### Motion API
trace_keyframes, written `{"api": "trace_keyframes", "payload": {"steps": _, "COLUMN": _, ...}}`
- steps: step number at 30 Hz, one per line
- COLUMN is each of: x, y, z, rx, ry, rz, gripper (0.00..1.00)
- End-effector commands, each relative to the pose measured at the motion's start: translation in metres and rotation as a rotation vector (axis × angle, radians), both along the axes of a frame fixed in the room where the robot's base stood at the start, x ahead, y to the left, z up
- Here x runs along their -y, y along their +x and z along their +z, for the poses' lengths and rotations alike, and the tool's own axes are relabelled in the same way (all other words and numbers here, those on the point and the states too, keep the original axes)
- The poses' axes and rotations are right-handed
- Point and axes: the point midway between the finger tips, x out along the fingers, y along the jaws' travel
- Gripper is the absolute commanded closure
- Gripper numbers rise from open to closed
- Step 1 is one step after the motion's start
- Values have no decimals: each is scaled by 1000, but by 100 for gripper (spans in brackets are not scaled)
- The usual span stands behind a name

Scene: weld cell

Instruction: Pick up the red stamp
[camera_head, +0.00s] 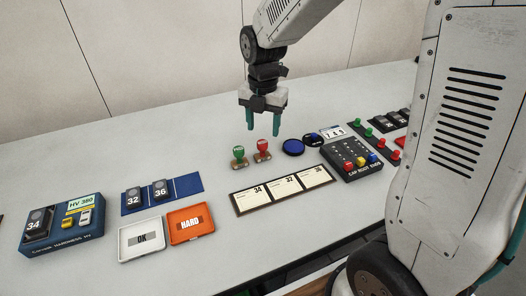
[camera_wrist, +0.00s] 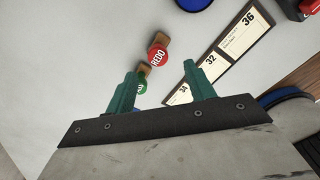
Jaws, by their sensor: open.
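The red stamp (camera_head: 263,146) stands upright on the table on a small brown base, just right of the green stamp (camera_head: 239,152). In the wrist view the red stamp (camera_wrist: 157,56) shows the word REDO on its top and lies beyond my fingertips, roughly between their lines. The green stamp (camera_wrist: 141,87) is partly hidden behind my left finger there. My gripper (camera_head: 264,128) points down above and just behind the two stamps. Its teal fingers (camera_wrist: 161,82) are apart with nothing between them.
A board with three number cards (camera_head: 238,206) lies in front of the stamps. A blue round pad (camera_head: 293,147) and a dark button box (camera_head: 372,174) are to the right. An orange HARD tray (camera_head: 205,236) and white OK tray (camera_head: 127,254) are front left. The table behind the stamps is clear.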

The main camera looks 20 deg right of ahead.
Motion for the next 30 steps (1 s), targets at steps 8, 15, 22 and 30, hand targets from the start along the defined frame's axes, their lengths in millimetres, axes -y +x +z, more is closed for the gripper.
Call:
{"api": "trace_keyframes", "payload": {"steps": 8, "x": 0, "y": 1, "z": -33, "rx": -5, "ry": -1, "rz": 5, "gripper": 46}}
{"api": "trace_keyframes", "payload": {"steps": 15, "x": 0, "y": 3, "z": -67, "rx": -4, "ry": 0, "rz": 4, "gripper": 46}}
{"api": "trace_keyframes", "payload": {"steps": 22, "x": -1, "y": 4, "z": -75, "rx": -1, "ry": -1, "rz": 4, "gripper": 46}}
{"api": "trace_keyframes", "payload": {"steps": 30, "x": -1, "y": 4, "z": -74, "rx": -1, "ry": -1, "rz": 4, "gripper": 90}}
